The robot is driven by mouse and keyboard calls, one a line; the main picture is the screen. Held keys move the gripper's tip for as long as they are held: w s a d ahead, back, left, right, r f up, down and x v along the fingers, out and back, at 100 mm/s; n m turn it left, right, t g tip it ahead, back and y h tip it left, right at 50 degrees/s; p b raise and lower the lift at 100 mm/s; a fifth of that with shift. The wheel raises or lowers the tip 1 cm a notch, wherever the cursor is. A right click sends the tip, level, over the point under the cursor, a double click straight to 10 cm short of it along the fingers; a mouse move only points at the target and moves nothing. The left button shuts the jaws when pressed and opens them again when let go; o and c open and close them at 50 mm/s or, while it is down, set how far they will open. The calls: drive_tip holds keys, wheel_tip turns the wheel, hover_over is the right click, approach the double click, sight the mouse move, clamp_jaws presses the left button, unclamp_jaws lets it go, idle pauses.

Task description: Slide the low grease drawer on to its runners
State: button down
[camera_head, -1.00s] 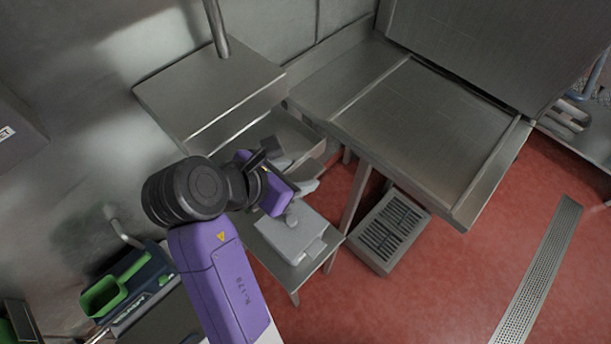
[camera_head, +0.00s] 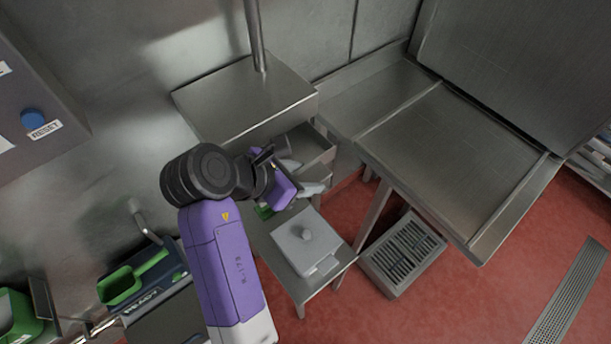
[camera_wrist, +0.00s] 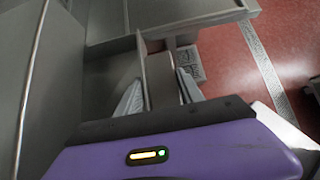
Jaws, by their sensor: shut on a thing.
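The grease drawer (camera_head: 318,148) is a grey steel box, partly showing below the front edge of the steel cabinet (camera_head: 245,98). My purple gripper (camera_head: 303,178) is at its near side, with pale fingers shut on its wall. In the wrist view, a thin upright steel wall of the drawer (camera_wrist: 144,72) runs between the two fingers of my gripper (camera_wrist: 160,92). The runners are hidden under the cabinet, so I cannot tell whether the drawer sits on them.
A grey lidded box (camera_head: 306,243) stands on a low steel stand just below my gripper. A steel worktop (camera_head: 435,145) is to the right, with a floor grate unit (camera_head: 402,252) beneath it. A green scoop (camera_head: 135,278) lies at lower left. Red floor is open at lower right.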

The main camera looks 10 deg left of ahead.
drive_tip(key=shift+w+a+r, duration=0.1)
drive_tip(key=shift+w+a, duration=0.7)
drive_tip(key=shift+a, duration=0.25)
drive_tip(key=shift+w+a, duration=0.8)
drive_tip(key=shift+a, duration=0.25)
drive_tip(key=shift+c, duration=1)
unclamp_jaws()
drive_tip(key=shift+s+d, duration=0.1)
drive_tip(key=shift+v, duration=3.65)
